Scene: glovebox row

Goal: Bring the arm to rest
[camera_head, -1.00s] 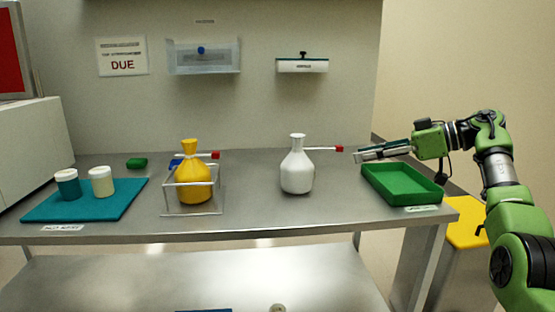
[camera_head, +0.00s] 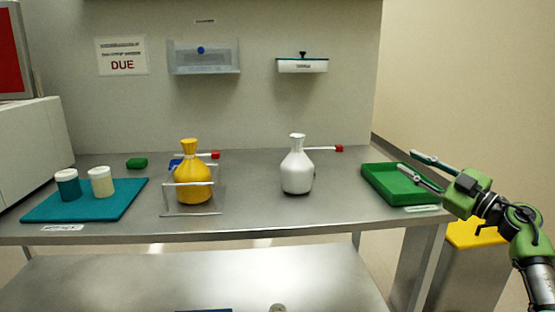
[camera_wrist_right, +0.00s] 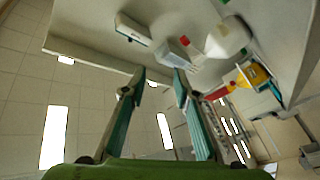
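My right gripper (camera_head: 416,168) is at the right of the head view, above the green tray (camera_head: 372,187) near the table's right end. Its two fingers are spread apart with nothing between them. In the right wrist view the open fingers (camera_wrist_right: 158,75) also show empty, with the wall and bottles beyond, seen tilted. My left gripper is not in the head view.
A white bottle (camera_head: 297,175) stands mid-table (camera_head: 250,221). A yellow bottle (camera_head: 192,184) stands in a clear holder. Two lidded jars (camera_head: 101,182) stand on a teal mat (camera_head: 97,210). A yellow-topped bin (camera_head: 468,236) is at the right, below my right arm.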

